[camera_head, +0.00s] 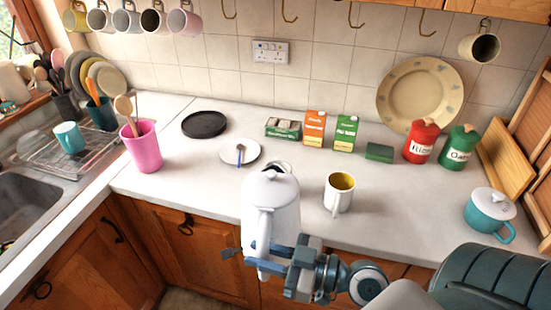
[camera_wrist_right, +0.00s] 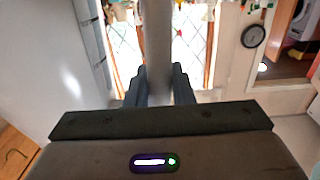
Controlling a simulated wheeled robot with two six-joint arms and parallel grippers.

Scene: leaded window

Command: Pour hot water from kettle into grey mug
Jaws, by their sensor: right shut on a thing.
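The white kettle (camera_head: 283,205) stands roughly upright near the counter's front edge, its lid on top and its handle toward me. My right gripper (camera_head: 264,258) is shut on the kettle's handle; the right wrist view shows the handle (camera_wrist_right: 157,40) between the two dark fingers (camera_wrist_right: 157,82). The kettle overlaps the counter edge in the picture, and I cannot tell how high its bottom is. A pale grey-white mug (camera_head: 336,198) with a yellow inside stands upright on the counter, right of the kettle and apart from it. My left gripper is not in view.
Behind the kettle are a white saucer (camera_head: 225,153) with a spoon and a black round plate (camera_head: 204,124). Boxes (camera_head: 315,128), red (camera_head: 420,146) and green canisters stand at the back. A teal lidded pot (camera_head: 487,213) is at right, a pink pot (camera_head: 143,150) at left.

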